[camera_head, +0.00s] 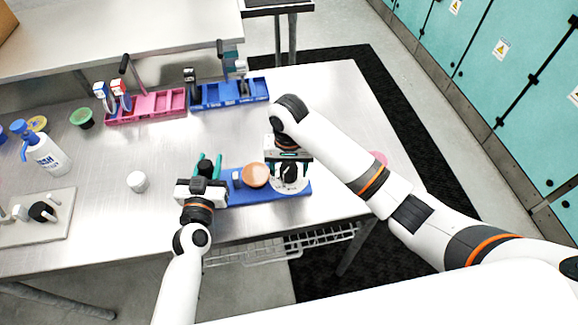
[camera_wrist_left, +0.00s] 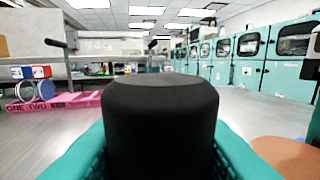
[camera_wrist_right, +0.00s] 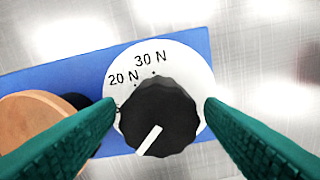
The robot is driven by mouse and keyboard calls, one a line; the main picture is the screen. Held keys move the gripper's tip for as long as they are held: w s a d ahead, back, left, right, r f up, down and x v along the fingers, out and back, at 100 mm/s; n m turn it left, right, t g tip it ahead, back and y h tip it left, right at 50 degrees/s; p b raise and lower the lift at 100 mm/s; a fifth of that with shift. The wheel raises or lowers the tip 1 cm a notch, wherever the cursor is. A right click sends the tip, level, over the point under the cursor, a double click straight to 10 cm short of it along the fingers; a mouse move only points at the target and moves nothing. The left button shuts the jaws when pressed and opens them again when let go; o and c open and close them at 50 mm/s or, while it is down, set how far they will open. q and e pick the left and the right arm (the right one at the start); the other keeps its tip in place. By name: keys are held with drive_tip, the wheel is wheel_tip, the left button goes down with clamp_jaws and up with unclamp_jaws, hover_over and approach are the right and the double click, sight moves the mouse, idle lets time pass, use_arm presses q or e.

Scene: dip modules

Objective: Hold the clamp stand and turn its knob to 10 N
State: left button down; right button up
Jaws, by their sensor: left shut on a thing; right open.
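The clamp stand has a blue base (camera_head: 300,190) near the table's front edge, with an orange-brown disc (camera_head: 254,175) and a black knob (camera_head: 289,175) on a white dial. My left gripper (camera_head: 207,168) is shut on a black upright cylinder (camera_wrist_left: 160,125) at the stand's left end. My right gripper (camera_head: 289,160) is over the knob. In the right wrist view, its open teal fingers (camera_wrist_right: 159,110) lie on either side of the knob (camera_wrist_right: 157,115), with gaps. The white pointer line points to the lower left. The dial (camera_wrist_right: 185,65) shows 20 N and 30 N; the left finger partly hides another mark.
A pink tray (camera_head: 147,106) and a blue tray (camera_head: 230,94) stand at the back. A white cup (camera_head: 138,181), a spray bottle (camera_head: 46,155) and a grey board with parts (camera_head: 40,228) lie left.

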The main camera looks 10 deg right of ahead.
wheel_tip(320, 180, up, 12)
idle(0.6)
use_arm(q)
drive_tip(key=c, duration=0.9)
unclamp_jaws()
drive_tip(key=shift+c, duration=0.2)
wheel_tip(320, 180, up, 8)
drive_tip(key=p, duration=0.7)
drive_tip(key=shift+f+p, duration=0.25)
drive_tip(key=shift+p, duration=0.1)
use_arm(e)
wheel_tip(320, 180, up, 8)
hover_over(289, 168)
drive_tip(key=shift+f, duration=0.15)
